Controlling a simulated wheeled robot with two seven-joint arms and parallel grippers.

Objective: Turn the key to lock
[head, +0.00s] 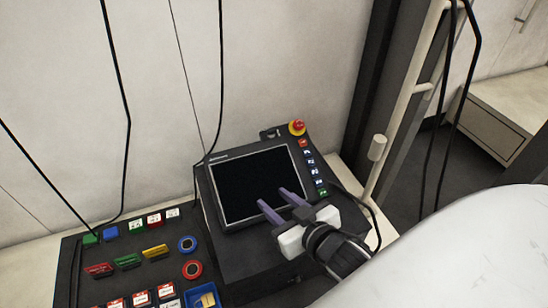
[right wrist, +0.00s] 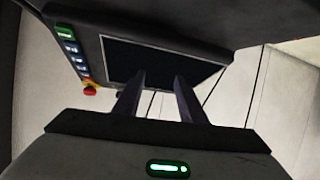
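A black control panel with a dark screen (head: 255,183) stands against the wall. A small dark fitting (head: 270,133), possibly the key switch, sits on its top edge beside the red emergency button (head: 297,127); it is too small to make out a key or its angle. My right gripper (head: 273,197) has its purple fingers apart, with nothing between them, in front of the lower right of the screen. In the right wrist view the two fingers (right wrist: 159,77) stand apart before the screen (right wrist: 155,62); I cannot make out a key there. My left gripper is out of view.
A column of lit buttons (head: 313,170) runs down the panel's right side. At lower left is a box with coloured labelled switches and round blue and red rings (head: 192,269). Black cables hang along the wall. A pale post (head: 377,150) stands to the right.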

